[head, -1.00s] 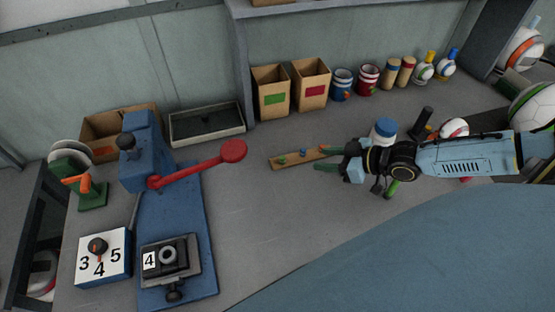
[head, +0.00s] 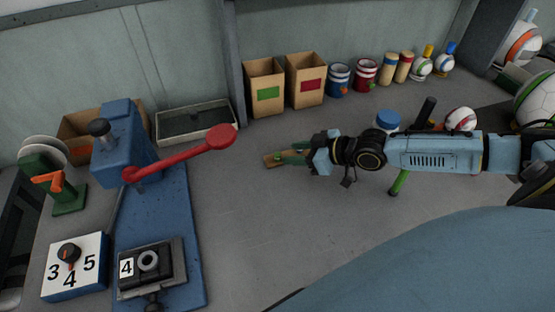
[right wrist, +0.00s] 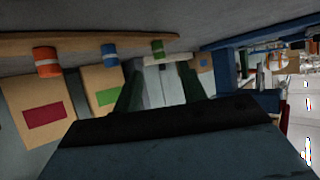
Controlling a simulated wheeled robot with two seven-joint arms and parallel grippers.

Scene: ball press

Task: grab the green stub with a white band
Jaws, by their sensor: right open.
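The green stub with a white band (right wrist: 158,48) stands on a wooden strip (right wrist: 215,39) in the right wrist view, where things appear upside down. A blue stub with a white band (right wrist: 109,52) and an orange one (right wrist: 46,62) stand on the same strip to its left. My right gripper (right wrist: 158,75) is open, its two dark green fingers on either side of the line to the green stub. In the head view the right gripper (head: 284,153) reaches over the strip (head: 270,162) and hides most of it. I cannot tell whether the fingers touch the stub.
Cardboard boxes with a green label (head: 266,88) and a red label (head: 306,80) stand behind, beside striped cups (head: 338,80). A blue press with a red lever (head: 185,156) stands at left. The grey table in front of the strip is clear.

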